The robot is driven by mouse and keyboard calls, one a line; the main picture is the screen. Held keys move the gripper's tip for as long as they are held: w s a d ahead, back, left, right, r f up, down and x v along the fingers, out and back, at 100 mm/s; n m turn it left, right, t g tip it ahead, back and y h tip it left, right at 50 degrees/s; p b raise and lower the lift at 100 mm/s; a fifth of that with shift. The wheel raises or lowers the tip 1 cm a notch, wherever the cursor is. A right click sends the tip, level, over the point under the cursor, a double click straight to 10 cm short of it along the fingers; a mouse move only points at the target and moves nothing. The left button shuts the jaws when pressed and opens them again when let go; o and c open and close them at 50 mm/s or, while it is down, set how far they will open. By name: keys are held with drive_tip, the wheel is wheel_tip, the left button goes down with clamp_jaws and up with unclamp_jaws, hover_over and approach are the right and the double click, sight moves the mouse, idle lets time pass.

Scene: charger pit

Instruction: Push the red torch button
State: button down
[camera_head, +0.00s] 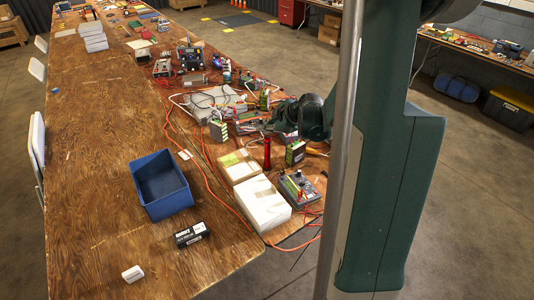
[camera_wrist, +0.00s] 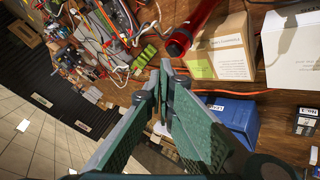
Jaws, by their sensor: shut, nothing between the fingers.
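The red torch (camera_head: 267,153) stands among cables and small boxes near the right edge of the long wooden table. In the wrist view its red body (camera_wrist: 205,22) shows at the top, with a dark round end toward my gripper. I cannot make out its button. My gripper (camera_wrist: 164,66) is shut and empty, its green fingers meeting just below and left of the torch in the picture, apart from it. In the head view my dark green wrist is over the cluttered side of the table, and the fingertips are hard to tell there.
A tan box (camera_head: 239,166) and a white box (camera_head: 262,204) stand beside the torch. A grey device with knobs (camera_head: 298,188), a green battery pack (camera_head: 295,153) and orange cables crowd the right edge. A blue bin (camera_head: 160,184) and black box (camera_head: 191,235) sit left, with bare table around them.

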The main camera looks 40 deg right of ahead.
drive_tip(key=shift+r, duration=0.15)
drive_tip(key=shift+r+p, duration=1.65)
drive_tip(key=shift+r, duration=1.25)
